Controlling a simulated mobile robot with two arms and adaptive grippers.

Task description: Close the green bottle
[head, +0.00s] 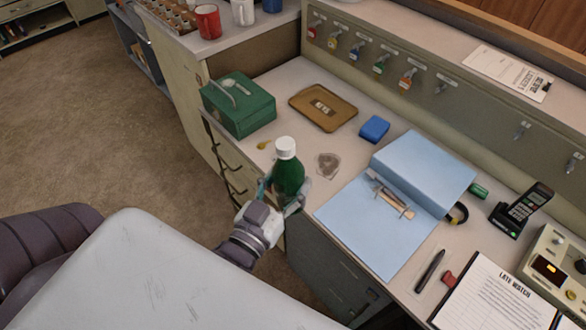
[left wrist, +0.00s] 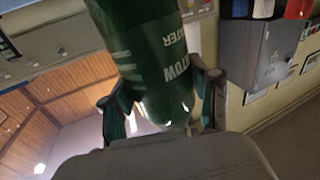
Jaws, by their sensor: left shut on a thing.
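The green bottle (head: 289,178) is upright at the near edge of the desk, with a white cap (head: 286,147) on its top. Whether the cap is fully tight cannot be told. My left gripper (head: 285,197) is shut around the bottle's lower body. In the left wrist view the bottle (left wrist: 150,55) stands between the two fingers (left wrist: 165,105), with pale lettering on its side; its top is out of that view. Whether its base touches the desk is hidden by the gripper. My right gripper is not in view.
A green box (head: 238,105), a brown tray (head: 323,107) and a blue block (head: 374,129) lie behind the bottle. A phone (head: 522,208) stands further right.

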